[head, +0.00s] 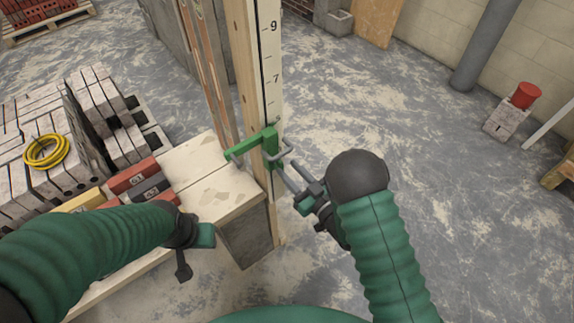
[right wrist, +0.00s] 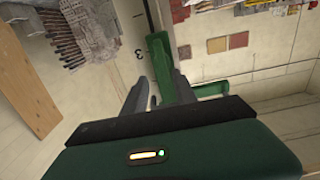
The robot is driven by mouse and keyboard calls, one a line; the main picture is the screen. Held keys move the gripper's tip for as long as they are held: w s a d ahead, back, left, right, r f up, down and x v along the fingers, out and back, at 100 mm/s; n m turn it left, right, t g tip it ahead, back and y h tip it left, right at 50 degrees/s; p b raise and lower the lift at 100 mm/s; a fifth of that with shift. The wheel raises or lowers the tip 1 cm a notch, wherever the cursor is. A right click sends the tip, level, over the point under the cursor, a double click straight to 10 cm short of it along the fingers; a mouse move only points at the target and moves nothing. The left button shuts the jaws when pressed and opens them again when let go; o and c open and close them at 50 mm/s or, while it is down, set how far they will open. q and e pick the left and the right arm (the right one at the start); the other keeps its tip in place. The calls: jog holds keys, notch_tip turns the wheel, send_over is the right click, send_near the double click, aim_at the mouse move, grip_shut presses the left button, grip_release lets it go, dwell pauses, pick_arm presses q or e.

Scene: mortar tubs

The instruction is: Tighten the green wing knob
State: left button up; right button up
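A green clamp (head: 268,143) sits on a tall wooden post with a numbered scale (head: 268,65). One green bar of it sticks out to the left of the post. I cannot pick out the wing knob clearly from the clamp. My right gripper (head: 284,168) is at the right side of the clamp, its fingers reaching toward it. In the right wrist view the fingers (right wrist: 162,78) stand apart, with an upright green part (right wrist: 160,58) between and beyond them. I cannot tell whether they touch it. My left gripper (head: 190,250) hangs low at left, its fingers unclear.
A pale-topped block (head: 205,175) stands against the left of the post. Red and dark bricks (head: 137,180) lie beside it. Stacked grey blocks and a yellow hose coil (head: 46,151) are at far left.

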aim_at(282, 167)
jog(key=w+a, duration=0.1)
jog(key=a, duration=0.2)
jog(key=shift+w, duration=0.4)
jog(key=shift+d, duration=0.6)
jog(key=c, duration=0.4)
jog(key=shift+c, duration=1.3)
jog(key=shift+s+a, duration=0.1)
jog(key=shift+a, duration=0.1)
grip_shut()
